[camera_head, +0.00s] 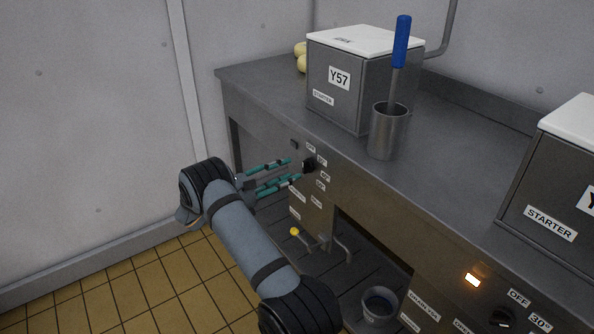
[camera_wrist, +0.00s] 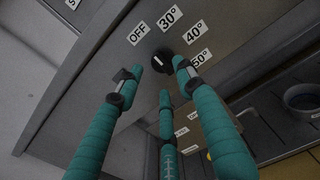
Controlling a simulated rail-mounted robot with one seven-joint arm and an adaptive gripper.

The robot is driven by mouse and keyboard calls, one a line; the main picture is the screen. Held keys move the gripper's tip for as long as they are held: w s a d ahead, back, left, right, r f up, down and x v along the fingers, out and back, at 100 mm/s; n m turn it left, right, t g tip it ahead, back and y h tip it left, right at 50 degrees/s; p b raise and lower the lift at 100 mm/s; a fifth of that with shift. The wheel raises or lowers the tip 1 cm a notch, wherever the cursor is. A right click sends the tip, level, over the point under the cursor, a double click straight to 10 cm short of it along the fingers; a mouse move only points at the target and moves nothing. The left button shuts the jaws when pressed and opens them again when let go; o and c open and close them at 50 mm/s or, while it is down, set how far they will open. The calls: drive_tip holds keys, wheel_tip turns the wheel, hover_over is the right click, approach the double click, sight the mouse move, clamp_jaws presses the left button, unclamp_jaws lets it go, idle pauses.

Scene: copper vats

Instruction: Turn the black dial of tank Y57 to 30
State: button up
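Tank Y57 (camera_head: 321,79) is a grey box with a white lid on the counter. Its black dial (camera_head: 309,165) is on the panel below it; it also shows in the wrist view (camera_wrist: 162,60) with a short white mark. Labels OFF (camera_wrist: 138,33), 30° (camera_wrist: 169,18), 40° (camera_wrist: 197,31) and 50° (camera_wrist: 202,58) curve around it. I cannot tell exactly which label the mark points to. My gripper (camera_head: 290,170) has teal fingers spread open before the dial, which also show in the wrist view (camera_wrist: 155,82). The right fingertip is close to the dial; contact is unclear.
A metal cup (camera_head: 388,136) with a blue-handled tool (camera_head: 401,42) stands in front of the tank. Below are a tap with a yellow handle (camera_head: 294,231) and a metal bucket (camera_head: 379,308). Another tank (camera_head: 556,190) with its own dial (camera_head: 502,317) is at the right. The floor at left is clear.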

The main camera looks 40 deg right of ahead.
sight(307, 167)
drive_tip(key=shift+s+d+b, duration=0.1)
drive_tip(key=shift+d+b, duration=0.2)
drive_tip(key=shift+d, duration=1.85)
drive_tip(key=shift+c, duration=0.3)
clamp_jaws()
